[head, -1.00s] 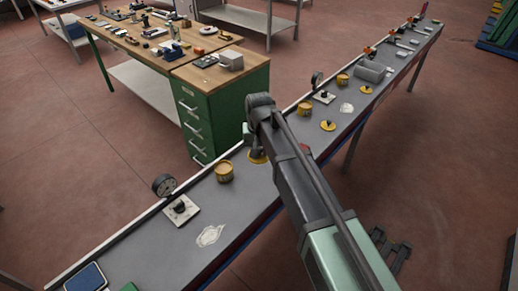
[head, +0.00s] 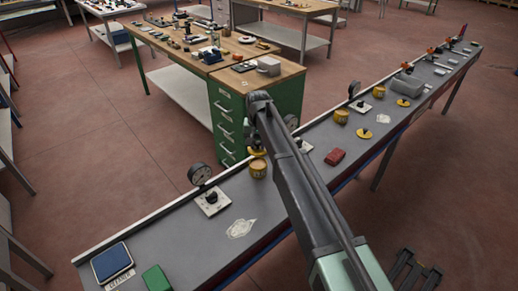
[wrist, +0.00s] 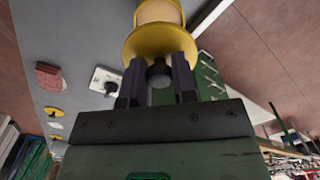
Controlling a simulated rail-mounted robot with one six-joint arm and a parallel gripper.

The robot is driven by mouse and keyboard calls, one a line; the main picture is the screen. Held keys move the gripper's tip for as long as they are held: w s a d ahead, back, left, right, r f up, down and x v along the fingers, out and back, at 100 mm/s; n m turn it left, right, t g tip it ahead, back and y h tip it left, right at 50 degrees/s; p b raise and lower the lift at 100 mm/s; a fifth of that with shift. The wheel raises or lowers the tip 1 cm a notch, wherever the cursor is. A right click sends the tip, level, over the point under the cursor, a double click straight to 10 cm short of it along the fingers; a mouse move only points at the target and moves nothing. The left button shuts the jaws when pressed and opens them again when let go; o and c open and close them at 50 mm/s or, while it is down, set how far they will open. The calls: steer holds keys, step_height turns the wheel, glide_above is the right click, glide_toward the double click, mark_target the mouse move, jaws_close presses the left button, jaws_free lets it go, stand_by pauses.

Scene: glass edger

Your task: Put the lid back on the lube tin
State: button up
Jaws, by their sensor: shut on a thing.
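My gripper (wrist: 158,82) is shut on the dark knob (wrist: 158,73) of a yellow lid (wrist: 158,42), seen in the wrist view. The yellow tin (wrist: 161,12) shows just beyond the lid, partly cut off by the frame's edge. In the head view the tin (head: 258,170) stands on the grey bench beside my arm. A sliver of the held lid (head: 257,152) shows close above the tin in the picture. My arm hides most of the gripper there. I cannot tell whether lid and tin touch.
On the narrow bench (head: 175,228) a dial gauge (head: 200,174) and a plate with a black knob (head: 212,201) stand left of the tin. A red block (head: 335,157), another yellow tin (head: 341,116) and another lid (head: 363,133) lie to the right. A green cabinet (head: 232,125) stands behind.

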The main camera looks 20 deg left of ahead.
steer(key=shift+f+b, duration=3.1)
steer(key=shift+f, duration=0.1)
steer(key=shift+f, duration=0.15)
steer(key=o, duration=1.5)
steer(key=shift+c, duration=0.2)
step_height(320, 180, up, 7)
steer(key=p, duration=0.7)
